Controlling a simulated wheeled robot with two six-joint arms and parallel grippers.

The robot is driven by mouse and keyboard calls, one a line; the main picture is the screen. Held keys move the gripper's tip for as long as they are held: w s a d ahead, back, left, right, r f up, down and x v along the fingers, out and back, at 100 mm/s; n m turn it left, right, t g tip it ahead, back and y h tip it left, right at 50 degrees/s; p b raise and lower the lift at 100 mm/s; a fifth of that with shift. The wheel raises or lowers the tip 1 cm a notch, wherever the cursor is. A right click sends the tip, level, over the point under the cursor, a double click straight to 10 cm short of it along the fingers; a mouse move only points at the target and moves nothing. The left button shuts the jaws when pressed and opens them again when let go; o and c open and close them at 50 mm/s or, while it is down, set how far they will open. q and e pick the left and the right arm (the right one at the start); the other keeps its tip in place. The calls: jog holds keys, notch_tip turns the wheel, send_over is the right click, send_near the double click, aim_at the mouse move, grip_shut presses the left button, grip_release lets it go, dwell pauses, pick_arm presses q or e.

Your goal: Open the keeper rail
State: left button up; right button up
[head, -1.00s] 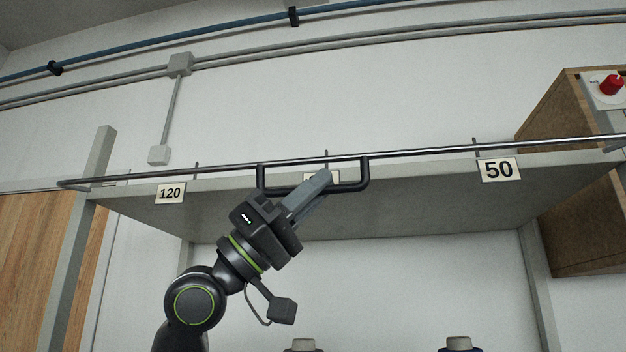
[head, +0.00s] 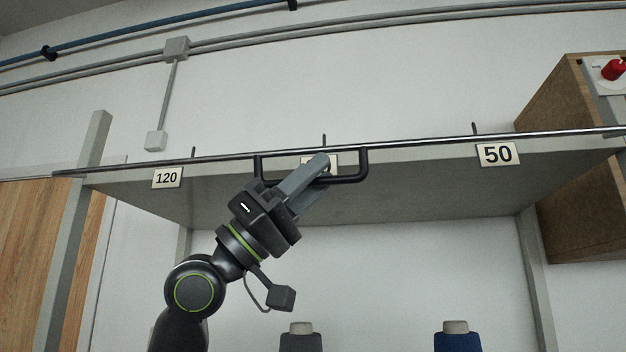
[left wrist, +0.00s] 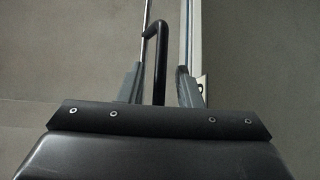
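The keeper rail (head: 210,157) is a thin metal bar running along the front edge of the grey shelf. Its black U-shaped handle (head: 362,166) hangs down from the bar near the middle. It also shows in the left wrist view (left wrist: 161,60). My left gripper (head: 314,178) is at the handle from below left. In the left wrist view its fingers (left wrist: 160,84) stand apart, with the handle's black bar between them and a visible gap on each side. In the head view the fingers partly hide the handle and the middle label. My right gripper is not in view.
The shelf (head: 420,185) carries a "120" label (head: 167,178) and a "50" label (head: 497,154). A grey spool (head: 300,341) and a blue spool (head: 457,341) stand below. A wooden box (head: 570,150) with a red knob (head: 614,69) is at right.

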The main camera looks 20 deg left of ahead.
pick_arm(q)
jog(key=shift+s+g, duration=0.2)
jog(key=shift+g, duration=0.1)
jog(key=shift+a+f, duration=0.1)
jog(key=shift+f, duration=0.15)
jog(key=b+v, duration=1)
jog(key=v, duration=0.7)
jog(key=shift+b, duration=0.3)
